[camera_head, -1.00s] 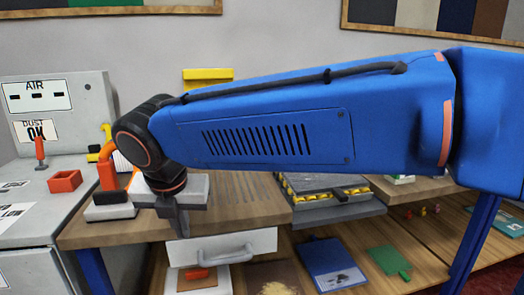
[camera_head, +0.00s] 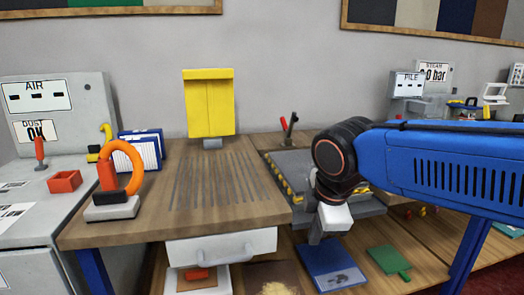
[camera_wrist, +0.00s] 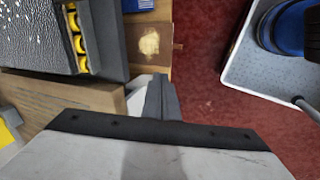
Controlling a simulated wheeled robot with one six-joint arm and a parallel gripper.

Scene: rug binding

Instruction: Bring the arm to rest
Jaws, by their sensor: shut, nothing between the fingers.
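My gripper (camera_head: 315,237) hangs at the end of my blue arm on the right of the head view, pointing down in front of the grey tray-like plate with yellow and black edging. In the wrist view my gripper (camera_wrist: 162,97) shows its dark fingers together, with nothing seen between them. It appears apart from the bench and the things around it.
A wooden bench (camera_head: 110,232) with a slotted top carries an orange ring-handled tool (camera_head: 120,165) and a yellow box-like stand (camera_head: 208,105). The grey plate (camera_head: 285,170) lies right of the slots. A blue board (camera_head: 330,265) and green piece (camera_head: 388,261) lie on the lower shelf.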

